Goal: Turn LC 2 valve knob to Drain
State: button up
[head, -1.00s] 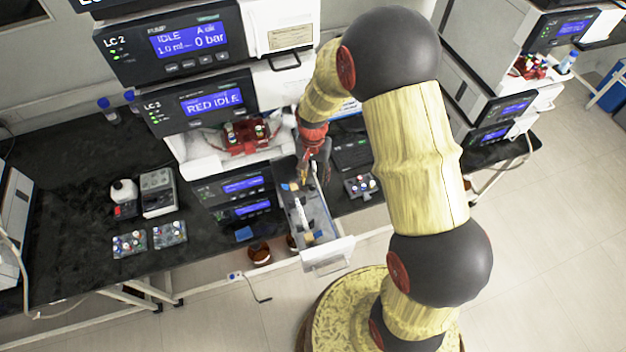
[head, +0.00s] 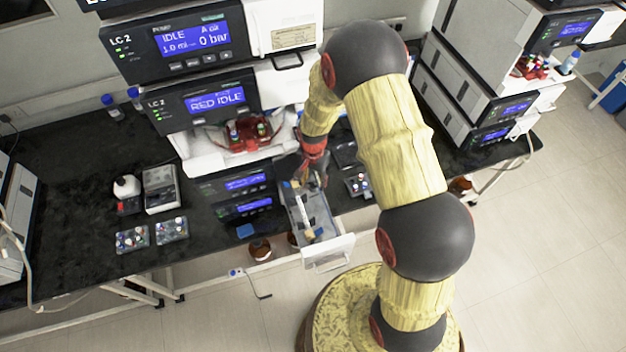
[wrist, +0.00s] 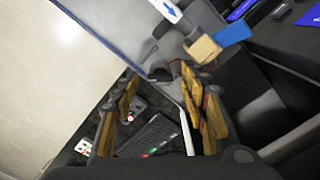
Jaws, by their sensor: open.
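I cannot make out a valve knob or a Drain mark for certain. Low on the stack an open drawer (head: 328,250) sticks out, with small pale and yellowish items inside. My gripper (head: 312,172) is over the back of this drawer, beside the stack. In the wrist view my gripper (wrist: 160,112) has its fingers wide apart with nothing held. A white piece with a blue arrow (wrist: 168,9) and a tan block (wrist: 204,49) lie beyond the fingers.
A keypad (wrist: 152,136) shows below between my fingers. Another stack (head: 480,80) stands at right. Brown bottles (head: 260,250) are below the drawer.

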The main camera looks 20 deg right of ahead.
jog(key=c, duration=0.3)
jog(key=c, duration=0.8)
grip_shut()
